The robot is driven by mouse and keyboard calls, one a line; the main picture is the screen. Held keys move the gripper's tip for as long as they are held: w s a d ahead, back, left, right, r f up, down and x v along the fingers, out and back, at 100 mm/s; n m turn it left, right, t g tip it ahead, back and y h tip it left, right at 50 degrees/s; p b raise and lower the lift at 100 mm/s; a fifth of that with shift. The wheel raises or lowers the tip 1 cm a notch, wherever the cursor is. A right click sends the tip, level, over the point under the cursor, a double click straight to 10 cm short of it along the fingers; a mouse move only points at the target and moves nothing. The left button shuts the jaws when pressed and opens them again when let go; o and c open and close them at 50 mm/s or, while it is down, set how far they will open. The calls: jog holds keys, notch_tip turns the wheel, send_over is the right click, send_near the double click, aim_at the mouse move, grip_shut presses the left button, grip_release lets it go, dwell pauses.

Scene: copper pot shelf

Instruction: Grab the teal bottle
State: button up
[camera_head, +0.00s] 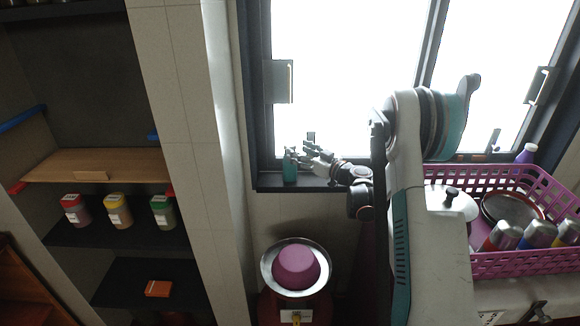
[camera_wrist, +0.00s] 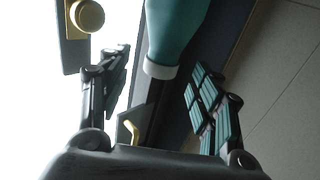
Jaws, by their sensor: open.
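The teal bottle (camera_head: 290,168) stands on the dark window sill at its left end, in front of the window frame. In the wrist view the bottle (camera_wrist: 176,34) reaches in from the top edge, with a pale band at its near end; its far part is cut off. My gripper (camera_head: 306,157) is just right of the bottle in the head view. In the wrist view my gripper (camera_wrist: 160,66) is open, with one finger on each side of the bottle's near end. Gaps show between the bottle and both fingers, so it is not held.
A purple basket (camera_head: 520,262) with cans and a pan stands at the right. A purple pot (camera_head: 296,267) sits in a metal bowl below the sill. Shelves with several jars (camera_head: 117,211) are at the left.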

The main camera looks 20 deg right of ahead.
aim_at(294, 149)
jog(key=b+x, duration=0.2)
jog(key=x, duration=0.3)
jog(key=shift+a+r, duration=0.1)
jog(key=shift+a, duration=0.05)
grip_shut()
